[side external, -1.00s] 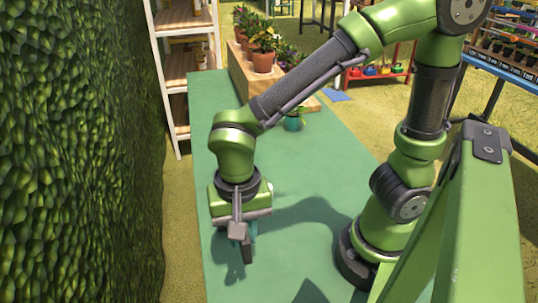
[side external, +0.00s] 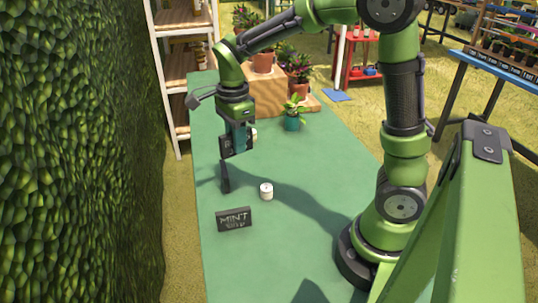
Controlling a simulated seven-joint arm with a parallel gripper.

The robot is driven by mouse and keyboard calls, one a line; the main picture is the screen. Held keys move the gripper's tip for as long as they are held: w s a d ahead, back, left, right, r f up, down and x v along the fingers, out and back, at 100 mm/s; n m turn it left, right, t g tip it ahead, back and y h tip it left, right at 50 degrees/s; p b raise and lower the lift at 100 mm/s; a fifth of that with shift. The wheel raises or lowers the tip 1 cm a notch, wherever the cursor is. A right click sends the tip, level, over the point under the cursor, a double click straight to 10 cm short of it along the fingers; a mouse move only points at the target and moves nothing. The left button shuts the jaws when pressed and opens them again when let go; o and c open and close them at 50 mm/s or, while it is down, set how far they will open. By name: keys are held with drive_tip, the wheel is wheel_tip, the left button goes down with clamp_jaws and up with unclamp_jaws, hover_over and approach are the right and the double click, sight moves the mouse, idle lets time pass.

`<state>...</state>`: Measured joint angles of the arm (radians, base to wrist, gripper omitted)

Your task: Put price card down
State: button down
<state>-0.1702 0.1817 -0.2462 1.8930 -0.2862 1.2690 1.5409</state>
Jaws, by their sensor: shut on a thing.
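My gripper (side external: 237,147) is over the left half of the green table, pointing down. It is shut on a dark price card; a narrow dark slab (side external: 225,177) shows just below the jaws, seen nearly edge-on with no writing visible. I cannot tell whether its lower end touches the table. Another dark card (side external: 234,219), lettered "MINT", stands on the table nearer the camera, apart from the gripper. The jaw tips are small and partly hidden.
A plant in a teal pot (side external: 292,123) stands farther back, before a wooden stand (side external: 266,92) with potted plants. The green table (side external: 295,165) is mostly clear between them. A hedge (side external: 80,150) rises at left.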

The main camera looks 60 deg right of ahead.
drive_tip(key=w+d+m, duration=0.1)
drive_tip(key=d+m, duration=0.3)
drive_tip(key=d, duration=0.4)
drive_tip(key=f, duration=0.9)
drive_tip(key=shift+w+d+f, duration=0.15)
drive_tip(key=shift+w+f, duration=0.1)
drive_tip(key=shift+f, duration=0.05)
drive_tip(key=w+d, duration=0.1)
drive_tip(key=w, duration=0.4)
drive_tip(key=w+d+f, duration=0.1)
drive_tip(key=w, duration=0.4)
drive_tip(key=w+d, duration=0.2)
drive_tip(key=w, duration=0.3)
drive_tip(key=shift+f, duration=0.4)
drive_tip(key=shift+w+f, duration=0.15)
drive_tip(key=shift+f, duration=1.6)
drive_tip(key=c, duration=1)
unclamp_jaws()
drive_tip(key=shift+f, duration=0.15)
